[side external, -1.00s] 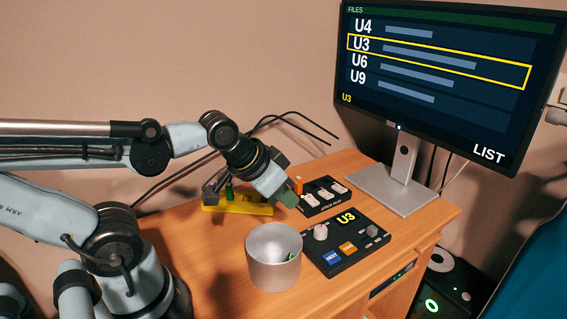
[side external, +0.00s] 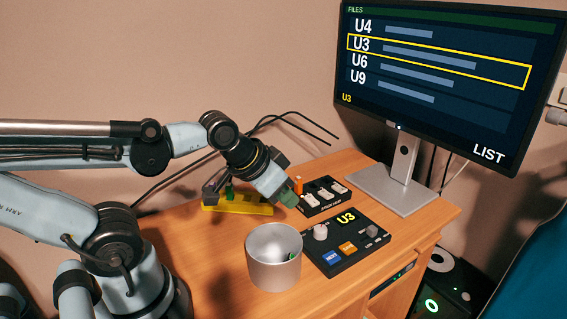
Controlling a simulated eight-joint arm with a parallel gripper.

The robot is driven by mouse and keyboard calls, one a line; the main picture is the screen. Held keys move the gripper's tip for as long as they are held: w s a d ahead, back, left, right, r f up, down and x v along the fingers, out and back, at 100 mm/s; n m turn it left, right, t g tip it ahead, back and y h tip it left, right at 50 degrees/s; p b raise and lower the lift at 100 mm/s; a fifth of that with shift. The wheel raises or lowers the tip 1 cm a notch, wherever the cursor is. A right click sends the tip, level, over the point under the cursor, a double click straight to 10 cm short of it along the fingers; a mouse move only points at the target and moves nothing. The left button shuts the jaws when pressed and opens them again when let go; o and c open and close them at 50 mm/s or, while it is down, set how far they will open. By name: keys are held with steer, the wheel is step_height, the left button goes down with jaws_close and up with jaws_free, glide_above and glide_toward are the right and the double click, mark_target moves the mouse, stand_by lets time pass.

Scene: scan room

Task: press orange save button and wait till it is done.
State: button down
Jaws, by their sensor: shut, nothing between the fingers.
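The orange button (side external: 348,248) is on the black control panel (side external: 353,262), to the right of a blue button (side external: 332,257). The panel's small display (side external: 346,218) reads U3 in yellow. The monitor (side external: 450,75) shows a FILES list of U4, U3, U6 and U9, with U3 boxed in yellow and LIST at the lower right. My gripper (side external: 291,200) is shut and empty, with green at its tip. It is over the desk, behind and to the left of the panel, apart from the orange button.
A metal cup (side external: 272,270) stands just left of the panel, with something green inside. A black hub (side external: 323,196) with white pieces lies behind the panel, close to my gripper. A yellow rack (side external: 237,207) stands to the left. The panel also carries knobs.

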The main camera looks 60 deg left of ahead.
steer(key=m+t+h, duration=0.1)
steer(key=m+h, duration=0.3)
steer(key=m, duration=1)
glide_above(344, 249)
steer(key=shift+f, duration=0.25)
steer(key=shift+f, duration=4.4)
steer(key=shift+f, duration=0.2)
steer(key=shift+f, duration=0.25)
